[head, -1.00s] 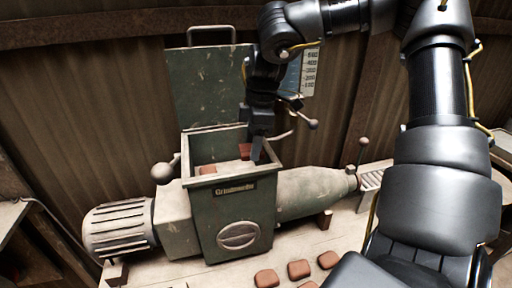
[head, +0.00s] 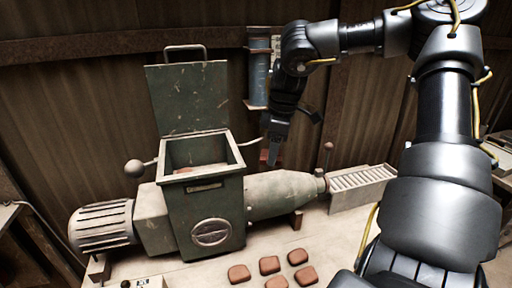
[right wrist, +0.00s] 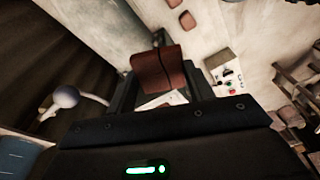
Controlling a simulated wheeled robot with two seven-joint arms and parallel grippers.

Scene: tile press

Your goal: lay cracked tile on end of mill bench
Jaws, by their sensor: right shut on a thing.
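My right gripper (head: 272,152) is to the right of the hopper, above the mill's tapered barrel in the head view. It is shut on a red-brown tile, which shows best in the right wrist view (right wrist: 160,72). A dark line runs down the middle of the tile's face there. In the head view the tile is small and partly hidden by the fingers. The mill bench (head: 335,236) is a pale top under the mill, with its right end partly hidden by my right arm. My left gripper is out of view.
The green mill hopper (head: 205,215) stands with its lid (head: 188,100) up and something reddish inside. Several brown tiles (head: 240,273) lie on the bench front. A ribbed chute (head: 360,186) sits to the right of the barrel. A ball-ended lever (head: 133,168) sticks out left.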

